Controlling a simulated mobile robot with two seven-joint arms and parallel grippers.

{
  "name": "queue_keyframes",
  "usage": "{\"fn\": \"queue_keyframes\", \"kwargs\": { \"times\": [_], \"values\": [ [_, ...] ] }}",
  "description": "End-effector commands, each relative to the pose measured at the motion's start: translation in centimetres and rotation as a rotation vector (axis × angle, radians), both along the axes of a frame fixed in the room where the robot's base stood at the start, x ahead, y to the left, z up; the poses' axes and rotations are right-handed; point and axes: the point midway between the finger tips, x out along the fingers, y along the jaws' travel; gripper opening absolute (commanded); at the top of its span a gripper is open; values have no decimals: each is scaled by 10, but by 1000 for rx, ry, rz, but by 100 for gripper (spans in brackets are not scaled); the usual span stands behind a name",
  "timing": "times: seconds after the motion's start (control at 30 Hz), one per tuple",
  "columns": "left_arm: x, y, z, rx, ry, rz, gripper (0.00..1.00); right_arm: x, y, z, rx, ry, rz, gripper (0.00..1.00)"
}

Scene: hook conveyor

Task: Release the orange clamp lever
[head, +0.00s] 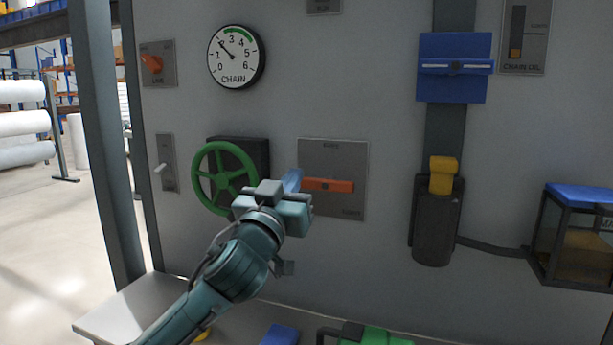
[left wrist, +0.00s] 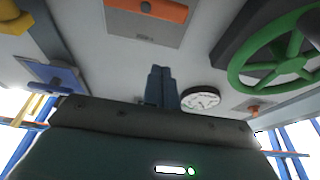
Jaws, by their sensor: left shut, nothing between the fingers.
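The orange clamp lever (head: 332,185) lies level across a grey plate (head: 345,208) on the grey wall panel. It also shows in the left wrist view (left wrist: 147,9) at the top edge, partly cut off. My left gripper (head: 293,180) is at the lever's left end in the head view, with its blue fingers together and empty. In the left wrist view the shut fingers (left wrist: 161,85) stand apart from the lever in the picture. Whether they touch it I cannot tell. The plate's labels are too small to read. My right gripper is not in view.
A green handwheel (head: 224,150) is just left of the gripper, with the chain gauge (head: 235,55) above. A black cylinder with a yellow top (head: 442,175) and a blue bracket (head: 452,92) are to the right. A bench (head: 135,308) runs below.

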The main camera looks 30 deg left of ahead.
Motion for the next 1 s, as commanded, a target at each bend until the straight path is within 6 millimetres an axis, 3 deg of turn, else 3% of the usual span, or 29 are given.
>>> {"fn": "queue_keyframes", "kwargs": {
  "times": [0.4,0.43,0.6,1.0],
  "values": [
    [75,19,31,1,-1,2,0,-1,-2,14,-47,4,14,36],
    [74,18,17,2,6,1,0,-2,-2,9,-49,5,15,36],
    [72,18,-5,1,4,1,0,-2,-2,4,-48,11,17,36],
    [72,18,-15,0,1,1,0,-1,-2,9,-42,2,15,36]
  ]
}}
